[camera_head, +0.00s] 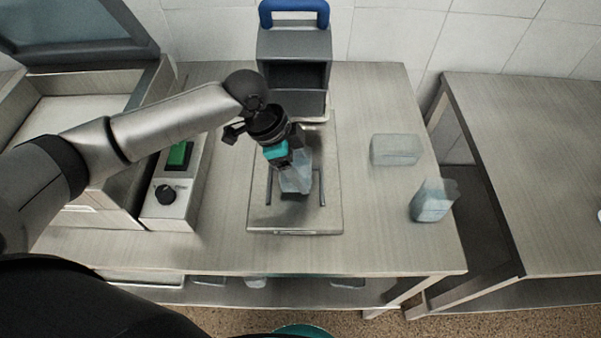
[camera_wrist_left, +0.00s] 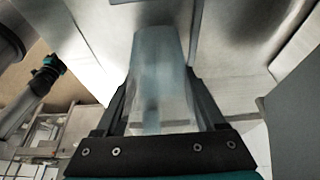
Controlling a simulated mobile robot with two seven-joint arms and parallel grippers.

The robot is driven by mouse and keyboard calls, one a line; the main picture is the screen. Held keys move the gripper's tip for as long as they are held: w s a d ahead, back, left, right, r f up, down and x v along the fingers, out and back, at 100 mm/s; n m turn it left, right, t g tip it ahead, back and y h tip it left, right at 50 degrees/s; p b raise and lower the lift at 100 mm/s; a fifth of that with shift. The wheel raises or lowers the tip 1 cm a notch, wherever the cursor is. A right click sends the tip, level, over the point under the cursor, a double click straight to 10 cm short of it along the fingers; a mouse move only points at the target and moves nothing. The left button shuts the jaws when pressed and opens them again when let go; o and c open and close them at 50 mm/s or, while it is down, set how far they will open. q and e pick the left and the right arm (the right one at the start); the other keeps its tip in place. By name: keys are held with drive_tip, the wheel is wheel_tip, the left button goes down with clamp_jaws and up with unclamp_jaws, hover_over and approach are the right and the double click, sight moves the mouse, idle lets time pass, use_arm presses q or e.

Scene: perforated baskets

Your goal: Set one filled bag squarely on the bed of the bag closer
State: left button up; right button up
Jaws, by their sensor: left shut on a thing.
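The bag closer (camera_head: 294,45) is a grey metal machine with a blue handle and a dark opening, at the back of the bench. Its flat bed (camera_head: 258,215) extends forward and has two short dark rails. My left gripper (camera_head: 287,160) is shut on a translucent bluish bag (camera_head: 296,181), over the bed between the rails. The bag also shows between the fingers in the left wrist view (camera_wrist_left: 160,75). I cannot tell whether its bottom touches the bed. My right gripper seems to show at the left of the left wrist view (camera_wrist_left: 48,70), too small to read.
Two similar translucent bags are on the bench right of the bed: one lying (camera_head: 396,150), one upright (camera_head: 433,201) near the right edge. A gap separates the second table (camera_head: 540,150).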

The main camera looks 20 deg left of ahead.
use_arm(q)
drive_tip(key=shift+f, duration=0.85)
use_arm(e)
drive_tip(key=shift+f, duration=0.15)
drive_tip(key=shift+a, duration=0.15)
use_arm(q)
drive_tip(key=o, duration=1.5)
drive_tip(key=shift+f, duration=0.1)
use_arm(e)
drive_tip(key=shift+a, duration=0.25)
use_arm(q)
drive_tip(key=p+v, duration=0.1)
drive_tip(key=v, duration=1.1)
use_arm(e)
drive_tip(key=shift+d+r, duration=0.25)
drive_tip(key=shift+r, duration=0.6)
